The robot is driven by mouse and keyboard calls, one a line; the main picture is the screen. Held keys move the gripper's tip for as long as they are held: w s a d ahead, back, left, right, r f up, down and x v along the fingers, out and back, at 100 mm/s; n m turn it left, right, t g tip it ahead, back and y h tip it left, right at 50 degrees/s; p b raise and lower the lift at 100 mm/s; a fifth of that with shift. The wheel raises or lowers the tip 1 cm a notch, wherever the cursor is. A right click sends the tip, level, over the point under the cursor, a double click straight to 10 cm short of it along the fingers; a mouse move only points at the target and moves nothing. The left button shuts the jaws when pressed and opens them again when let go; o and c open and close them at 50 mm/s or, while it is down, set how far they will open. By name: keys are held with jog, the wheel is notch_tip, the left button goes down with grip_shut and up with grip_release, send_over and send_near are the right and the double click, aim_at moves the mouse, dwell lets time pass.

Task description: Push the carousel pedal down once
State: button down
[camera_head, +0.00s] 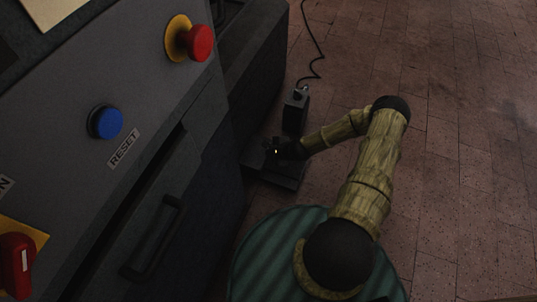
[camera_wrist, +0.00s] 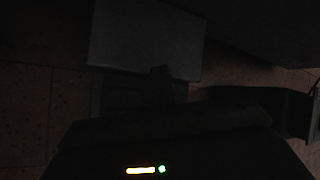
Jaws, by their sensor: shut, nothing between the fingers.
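The carousel pedal is a dark unit on the floor beside the machine, with a cable at its far end. Its flat plate (camera_head: 254,163) shows partly in the head view, left of and below my gripper (camera_head: 269,149). In the wrist view the grey plate (camera_wrist: 147,38) fills the upper middle, and the tips of my gripper (camera_wrist: 160,73) overlap its lower edge. My gripper is shut and empty. The wrist view is very dark, and I cannot tell whether the fingertips touch the plate. My gripper and wrist hide part of the pedal in the head view.
The dark machine (camera_head: 150,190) stands at the left, with a red button (camera_head: 201,43), a blue reset button (camera_head: 107,122), a red switch (camera_head: 17,262) and a handle (camera_head: 155,240). A black cable (camera_head: 313,60) runs across the floor. The brick floor (camera_head: 450,130) at the right is clear.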

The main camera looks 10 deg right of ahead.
jog(key=shift+r+p, duration=1.75)
jog(key=shift+p, duration=0.3)
jog(key=shift+a+r+p, duration=0.3)
jog(key=shift+a+r, duration=0.05)
jog(key=shift+a, duration=0.05)
jog(key=shift+d, duration=0.2)
